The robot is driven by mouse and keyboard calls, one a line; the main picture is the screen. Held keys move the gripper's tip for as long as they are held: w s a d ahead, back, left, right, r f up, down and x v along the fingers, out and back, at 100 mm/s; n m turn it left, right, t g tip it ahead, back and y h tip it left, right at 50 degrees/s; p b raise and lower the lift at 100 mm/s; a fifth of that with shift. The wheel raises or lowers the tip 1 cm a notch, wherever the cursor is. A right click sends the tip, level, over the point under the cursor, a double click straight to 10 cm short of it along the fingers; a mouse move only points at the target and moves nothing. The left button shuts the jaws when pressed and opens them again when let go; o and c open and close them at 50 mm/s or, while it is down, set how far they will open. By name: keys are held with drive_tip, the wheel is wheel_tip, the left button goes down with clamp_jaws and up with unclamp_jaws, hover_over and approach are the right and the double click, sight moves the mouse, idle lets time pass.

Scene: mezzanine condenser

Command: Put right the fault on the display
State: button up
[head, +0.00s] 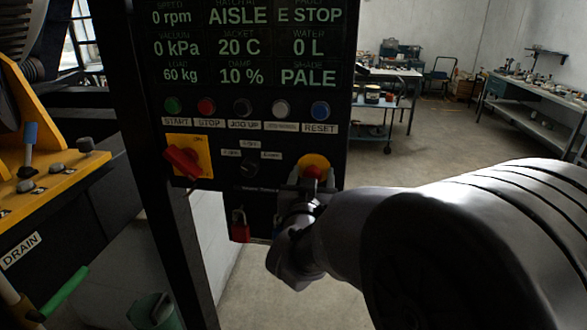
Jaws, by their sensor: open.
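The display (249,45) at the top of the black control panel reads E STOP under its fault heading, with 0 rpm, AISLE, 0 kPa, 20 C, 0 L, 60 kg, 10 % and PALE elsewhere. The emergency stop, a red button on a yellow round base (313,160), sits at the panel's lower right. My gripper (312,182) is open at this button, its jaws partly covering it. I cannot tell whether the jaws touch it. The blue RESET button (320,110) is above it, right of the green START (172,105) and red STOP (206,106) buttons.
A red rotary switch on a yellow plate (190,157) and a black selector (250,167) are left of my gripper. A red padlock (239,228) hangs below. Open floor and benches (535,105) lie right.

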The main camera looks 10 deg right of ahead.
clamp_jaws()
drive_tip(key=shift+s, duration=0.1)
drive_tip(key=shift+s+a+f+b, duration=0.15)
drive_tip(key=shift+s+f+b, duration=0.1)
drive_tip(key=shift+b, duration=0.35)
drive_tip(key=shift+s+a+r, duration=0.15)
drive_tip(key=shift+s+r, duration=0.05)
drive_tip(key=shift+s, duration=0.3)
unclamp_jaws()
